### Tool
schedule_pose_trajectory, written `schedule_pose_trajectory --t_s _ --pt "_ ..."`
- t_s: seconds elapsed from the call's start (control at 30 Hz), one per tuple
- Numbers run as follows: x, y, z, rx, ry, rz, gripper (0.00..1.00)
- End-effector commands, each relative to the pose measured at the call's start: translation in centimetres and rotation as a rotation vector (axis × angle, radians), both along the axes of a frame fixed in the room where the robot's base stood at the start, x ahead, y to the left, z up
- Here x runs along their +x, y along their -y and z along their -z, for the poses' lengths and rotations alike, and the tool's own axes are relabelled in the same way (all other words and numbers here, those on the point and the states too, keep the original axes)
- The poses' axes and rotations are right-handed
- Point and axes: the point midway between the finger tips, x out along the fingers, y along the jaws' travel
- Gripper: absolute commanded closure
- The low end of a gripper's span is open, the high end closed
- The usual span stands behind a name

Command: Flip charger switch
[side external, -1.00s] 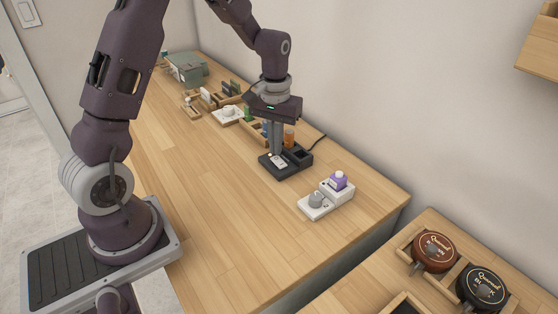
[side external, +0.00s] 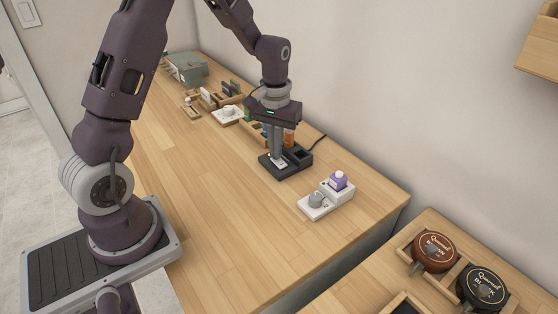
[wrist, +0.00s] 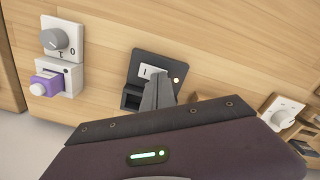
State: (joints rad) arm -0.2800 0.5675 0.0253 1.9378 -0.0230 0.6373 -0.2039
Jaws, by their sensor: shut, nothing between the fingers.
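The black charger (side external: 290,171) sits on the wooden counter near the wall, with a cable at its back. Its white rocker switch (wrist: 147,72) shows on the charger's top face in the wrist view, and a small light glows beside it. My gripper (side external: 276,157) points down over the charger, shut and empty. In the wrist view its fingertips (wrist: 157,80) are at the switch's edge and cover part of it. I cannot tell whether they touch it. An empty dark slot (wrist: 131,98) shows in the charger beside the switch.
A white device (side external: 318,206) with a grey knob and a purple-capped item stands to the right. Several small items and wooden trays (side external: 222,98) lie behind my gripper. Two round tins (side external: 433,252) are on the lower right table. The counter's front is clear.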

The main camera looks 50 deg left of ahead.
Motion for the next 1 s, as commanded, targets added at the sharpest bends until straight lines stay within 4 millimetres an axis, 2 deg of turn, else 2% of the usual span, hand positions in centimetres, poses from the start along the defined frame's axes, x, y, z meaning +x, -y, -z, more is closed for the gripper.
schedule_pose_trajectory --t_s 0.53,1.0 --pt "0.0 0.0 0.5 0.001 0.001 0.0 1.0" --pt "0.1 0.0 -4.3 0.001 0.004 0.0 1.0"
